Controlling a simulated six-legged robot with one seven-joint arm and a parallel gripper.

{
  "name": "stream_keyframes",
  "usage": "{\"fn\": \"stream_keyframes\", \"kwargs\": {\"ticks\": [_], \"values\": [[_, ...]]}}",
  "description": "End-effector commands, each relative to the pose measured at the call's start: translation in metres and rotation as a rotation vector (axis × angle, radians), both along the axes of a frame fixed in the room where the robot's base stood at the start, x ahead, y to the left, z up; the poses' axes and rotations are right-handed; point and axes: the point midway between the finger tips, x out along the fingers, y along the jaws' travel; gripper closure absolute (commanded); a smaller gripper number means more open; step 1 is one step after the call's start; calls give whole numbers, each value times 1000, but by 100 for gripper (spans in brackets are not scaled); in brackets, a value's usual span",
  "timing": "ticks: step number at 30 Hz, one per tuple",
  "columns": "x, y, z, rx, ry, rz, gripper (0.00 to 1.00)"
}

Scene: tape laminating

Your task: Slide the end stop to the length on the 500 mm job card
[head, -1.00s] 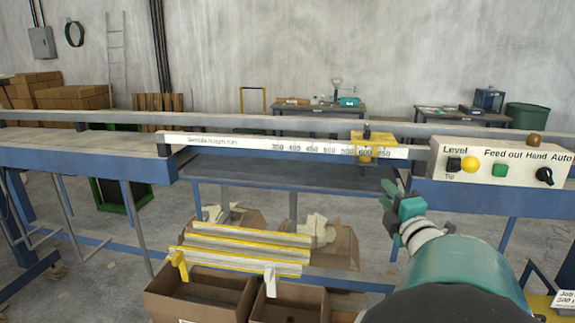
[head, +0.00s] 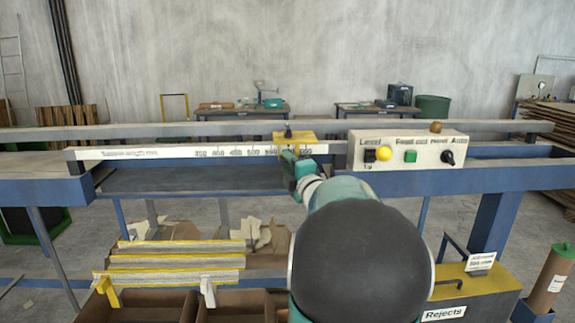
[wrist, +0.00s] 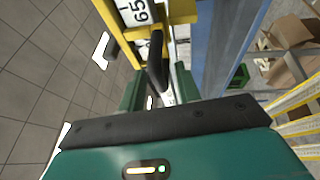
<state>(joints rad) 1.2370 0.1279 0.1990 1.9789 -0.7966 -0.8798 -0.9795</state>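My gripper (head: 292,163) is at the end stop's front. In the wrist view my gripper (wrist: 158,88) has its two green fingers apart, with a dark handle (wrist: 156,60) of the stop between them; clear contact does not show. The job card (head: 481,262) is a small white sign at lower right, too blurred to read fully.
A control box (head: 408,149) with a yellow lamp, green button and black knob stands right of the stop. A rail (head: 200,133) runs behind the scale. Yellow-edged strips (head: 180,262) lie over cardboard boxes below. A rejects bin (head: 470,300) stands at lower right.

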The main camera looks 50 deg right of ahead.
Motion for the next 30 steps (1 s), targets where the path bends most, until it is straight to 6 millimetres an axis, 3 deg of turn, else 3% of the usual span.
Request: {"fn": "stream_keyframes", "kwargs": {"ticks": [9, 14, 15, 23, 30], "values": [[3, -1, 0, 1, 1, -1, 67], [3, -1, 1, 0, 0, -1, 98], [3, -1, 1, 0, 0, -1, 100], [8, 4, 2, -3, -3, 2, 100], [43, 35, 4, -5, -7, 8, 100]]}}
